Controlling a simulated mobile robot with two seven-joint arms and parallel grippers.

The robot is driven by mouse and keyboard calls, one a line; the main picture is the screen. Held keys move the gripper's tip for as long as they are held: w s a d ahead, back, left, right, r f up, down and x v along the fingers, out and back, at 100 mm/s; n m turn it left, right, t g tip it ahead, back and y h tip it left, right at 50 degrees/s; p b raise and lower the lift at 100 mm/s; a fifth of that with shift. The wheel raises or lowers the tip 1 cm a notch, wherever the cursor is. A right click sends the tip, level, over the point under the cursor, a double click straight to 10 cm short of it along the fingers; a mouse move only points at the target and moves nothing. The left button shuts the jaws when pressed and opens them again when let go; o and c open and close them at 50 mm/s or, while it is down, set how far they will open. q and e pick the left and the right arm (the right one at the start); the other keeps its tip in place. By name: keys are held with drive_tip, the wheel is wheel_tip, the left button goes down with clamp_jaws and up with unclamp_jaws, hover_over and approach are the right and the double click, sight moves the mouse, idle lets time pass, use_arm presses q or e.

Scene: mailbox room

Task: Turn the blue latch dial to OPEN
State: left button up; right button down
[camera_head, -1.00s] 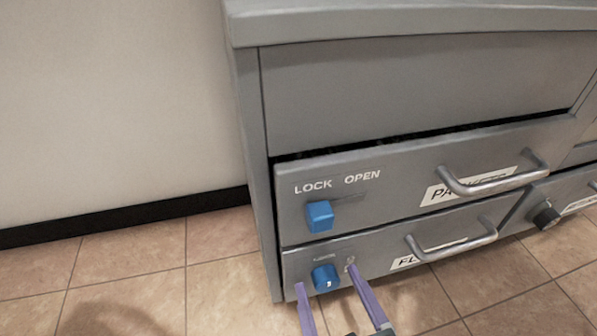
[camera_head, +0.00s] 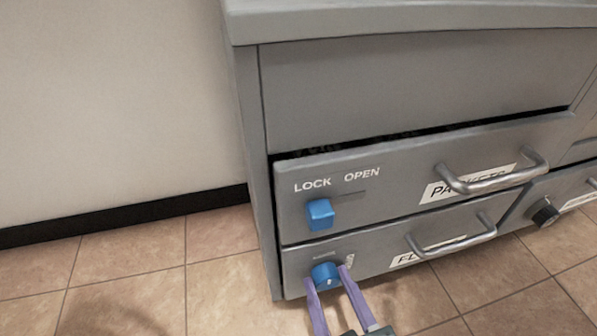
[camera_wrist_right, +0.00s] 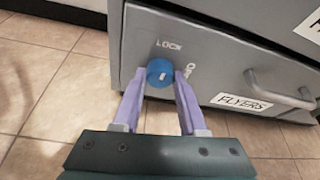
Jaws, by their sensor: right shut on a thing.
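The blue latch dial (camera_head: 325,274) is on the left part of the lower drawer front, and it also shows in the right wrist view (camera_wrist_right: 160,72). A white mark on its face points roughly upward in the head view. LOCK lettering is above it and partly hidden lettering is to its right. My right gripper (camera_head: 328,275) has its two purple fingers on either side of the dial, shut on it; the fingers also show in the right wrist view (camera_wrist_right: 160,84). My left gripper is not in view.
Above is a drawer with a blue square slider (camera_head: 320,214) under LOCK and OPEN lettering and a bar handle (camera_head: 492,183). The lower FLYERS drawer has its own bar handle (camera_head: 452,244). A black knob (camera_head: 545,213) is at the right. Tiled floor (camera_head: 130,260) lies left of the cabinet.

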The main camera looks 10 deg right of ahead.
drive_tip(key=m+y, duration=0.2)
drive_tip(key=shift+d+m, duration=0.2)
drive_tip(key=shift+m, duration=0.1)
drive_tip(key=m+y, duration=0.2)
drive_tip(key=m, duration=0.1)
drive_tip(key=shift+d+f+m+y, duration=0.1)
drive_tip(key=shift+f+m+y, duration=0.05)
drive_tip(key=shift+m+y, duration=0.2)
drive_tip(key=m+t+y, duration=0.1)
drive_tip(key=m+y, duration=0.1)
drive_tip(key=m, duration=0.1)
drive_tip(key=shift+f+m+t+y, duration=0.1)
drive_tip(key=shift+m+t+y, duration=0.3)
drive_tip(key=shift+m, duration=1.45)
